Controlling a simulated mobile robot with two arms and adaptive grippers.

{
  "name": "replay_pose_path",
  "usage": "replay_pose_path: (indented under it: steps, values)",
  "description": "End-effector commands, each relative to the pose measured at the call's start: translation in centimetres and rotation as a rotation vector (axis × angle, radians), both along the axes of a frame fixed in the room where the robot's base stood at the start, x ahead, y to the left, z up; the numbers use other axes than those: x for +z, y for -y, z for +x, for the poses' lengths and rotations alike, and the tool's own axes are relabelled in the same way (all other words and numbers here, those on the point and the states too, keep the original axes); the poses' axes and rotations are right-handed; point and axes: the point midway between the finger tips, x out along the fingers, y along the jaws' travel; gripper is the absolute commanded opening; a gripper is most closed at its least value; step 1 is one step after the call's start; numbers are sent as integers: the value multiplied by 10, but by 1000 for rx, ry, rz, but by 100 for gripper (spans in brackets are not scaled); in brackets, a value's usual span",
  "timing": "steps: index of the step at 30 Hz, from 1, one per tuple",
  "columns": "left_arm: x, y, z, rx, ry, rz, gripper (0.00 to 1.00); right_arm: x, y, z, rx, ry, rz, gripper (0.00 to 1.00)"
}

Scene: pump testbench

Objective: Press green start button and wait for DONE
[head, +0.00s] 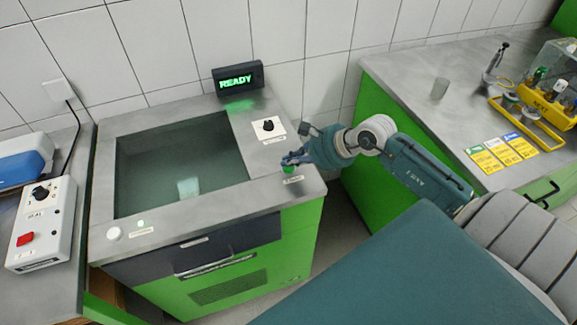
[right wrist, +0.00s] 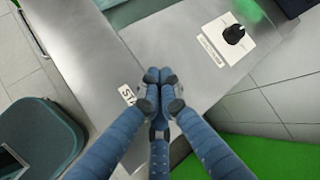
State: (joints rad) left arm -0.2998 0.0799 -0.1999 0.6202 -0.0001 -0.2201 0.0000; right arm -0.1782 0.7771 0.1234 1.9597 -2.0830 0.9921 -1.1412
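The green start button (head: 288,169) shows at the front right corner of the testbench top (head: 308,182), with a small label beside it. My right gripper (head: 292,160) is right at the button in the head view. In the right wrist view its fingers (right wrist: 154,75) are together and nothing shows between them; they hide the button, and part of the start label (right wrist: 127,95) shows beside them. I cannot tell whether they touch or press the button. The display (head: 238,78) at the back reads READY in green. My left gripper is not in view.
A black knob on a white plate (head: 268,128) is behind the button. The sunken basin (head: 180,170) fills the left of the bench. A control box with a red button (head: 40,225) stands far left.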

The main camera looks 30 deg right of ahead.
Motion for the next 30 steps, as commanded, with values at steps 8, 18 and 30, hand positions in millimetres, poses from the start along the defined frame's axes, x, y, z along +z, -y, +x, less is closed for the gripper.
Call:
replay_pose_path:
  steps: [8,18,30]
  values:
    - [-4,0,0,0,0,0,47,-4,0,0,1,-1,0,0]
    - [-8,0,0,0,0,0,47,-8,0,0,1,-1,0,0]
    - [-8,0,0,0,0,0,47,-8,0,-1,0,-2,1,0]
